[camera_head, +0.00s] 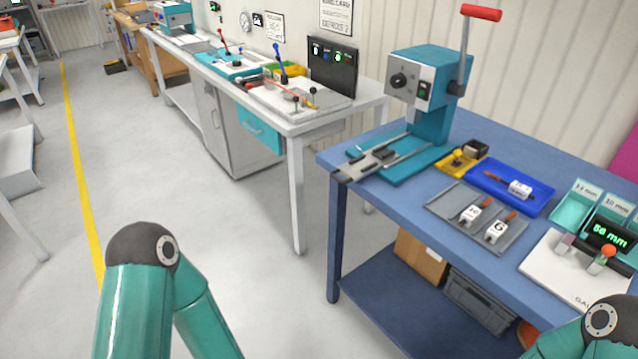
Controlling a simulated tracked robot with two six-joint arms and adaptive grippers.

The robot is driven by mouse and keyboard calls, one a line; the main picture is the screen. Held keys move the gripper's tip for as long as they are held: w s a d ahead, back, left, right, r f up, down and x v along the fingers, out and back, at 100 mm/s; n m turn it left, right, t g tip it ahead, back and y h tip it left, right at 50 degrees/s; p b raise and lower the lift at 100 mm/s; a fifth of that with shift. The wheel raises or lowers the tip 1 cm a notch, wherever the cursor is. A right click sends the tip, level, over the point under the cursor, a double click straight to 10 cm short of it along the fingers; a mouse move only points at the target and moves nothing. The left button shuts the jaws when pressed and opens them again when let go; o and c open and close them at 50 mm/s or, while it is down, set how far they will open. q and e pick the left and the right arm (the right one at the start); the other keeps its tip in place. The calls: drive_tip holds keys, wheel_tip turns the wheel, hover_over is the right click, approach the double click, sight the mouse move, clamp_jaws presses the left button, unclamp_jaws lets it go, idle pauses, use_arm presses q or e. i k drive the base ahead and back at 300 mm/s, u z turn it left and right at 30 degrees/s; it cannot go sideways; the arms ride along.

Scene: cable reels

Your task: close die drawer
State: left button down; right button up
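A teal press (421,88) with a red-handled lever stands at the far left of the blue table. At its front, a grey sliding plate (362,167), which looks like the die drawer, sticks out along the teal base to the table's left edge. A dark block (384,154) sits on it. The plate appears pulled out from the press. My teal arm links show at the lower left and lower right. Neither gripper is in view, and neither arm link is at the press.
The blue table (398,206) also holds a grey tray (447,200) with die-like blocks, a blue tray (533,199), a yellow tray (447,167) and a gauge (570,272).

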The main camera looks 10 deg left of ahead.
sight(356, 169)
drive_tip(key=z, duration=0.15)
drive_tip(key=i, duration=0.9)
drive_tip(key=u, duration=0.05)
